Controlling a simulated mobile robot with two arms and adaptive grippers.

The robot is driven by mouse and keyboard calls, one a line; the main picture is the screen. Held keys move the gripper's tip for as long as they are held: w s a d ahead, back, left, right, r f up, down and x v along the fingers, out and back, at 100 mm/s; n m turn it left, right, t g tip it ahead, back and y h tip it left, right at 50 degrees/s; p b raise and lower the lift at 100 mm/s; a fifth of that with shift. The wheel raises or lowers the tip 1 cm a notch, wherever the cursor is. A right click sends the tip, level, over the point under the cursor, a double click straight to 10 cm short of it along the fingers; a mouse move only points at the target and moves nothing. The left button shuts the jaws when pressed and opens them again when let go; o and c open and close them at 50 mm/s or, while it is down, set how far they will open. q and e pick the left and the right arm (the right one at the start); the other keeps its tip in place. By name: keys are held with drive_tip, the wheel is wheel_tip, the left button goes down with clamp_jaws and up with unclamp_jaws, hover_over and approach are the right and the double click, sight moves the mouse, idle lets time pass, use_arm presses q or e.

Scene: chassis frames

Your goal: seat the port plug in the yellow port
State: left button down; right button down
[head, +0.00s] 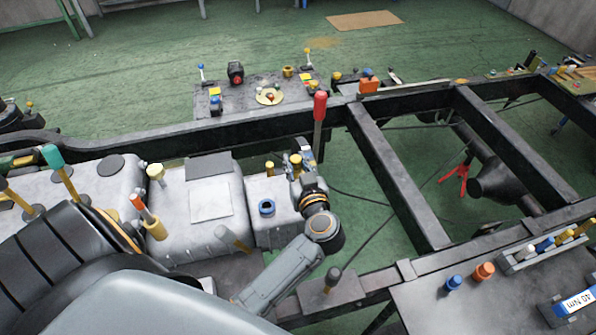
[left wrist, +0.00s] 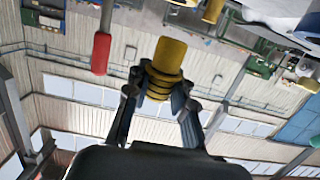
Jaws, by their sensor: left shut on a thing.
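My left gripper (head: 298,165) is over the grey machine block at the middle of the head view. In the left wrist view its fingers (left wrist: 160,98) are shut on a yellow ribbed plug (left wrist: 168,58), which I take as the port plug. Its wide smooth end points away from the palm. In the head view the plug is small and partly hidden by the gripper. A short yellow fitting (head: 270,168) stands on the block just left of the gripper. I cannot tell whether it is the yellow port. My right gripper is not in view.
A red-handled lever (head: 320,106) stands close behind the gripper and shows in the left wrist view (left wrist: 101,52). A yellow-capped fitting (head: 156,172) stands further left. Black frame rails (head: 400,185) run to the right.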

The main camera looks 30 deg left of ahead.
sight(298, 164)
use_arm(q)
drive_tip(key=shift+w+a+f, duration=0.25)
drive_tip(key=shift+w+f, duration=0.3)
drive_tip(key=shift+f, duration=0.15)
drive_tip(key=shift+w+a+f, duration=0.15)
drive_tip(key=shift+w+f, duration=0.25)
drive_tip(key=shift+f, duration=0.1)
drive_tip(key=f, duration=0.3)
drive_tip(key=shift+w+a+f+b, duration=0.1)
drive_tip(key=shift+w+f+b, duration=0.1)
drive_tip(key=shift+f+b, duration=0.1)
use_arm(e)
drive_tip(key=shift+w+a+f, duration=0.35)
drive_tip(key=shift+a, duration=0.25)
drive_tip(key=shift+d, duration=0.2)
use_arm(q)
drive_tip(key=c, duration=1.1)
unclamp_jaws()
drive_tip(key=shift+f, duration=0.15)
drive_tip(key=shift+c, duration=0.2)
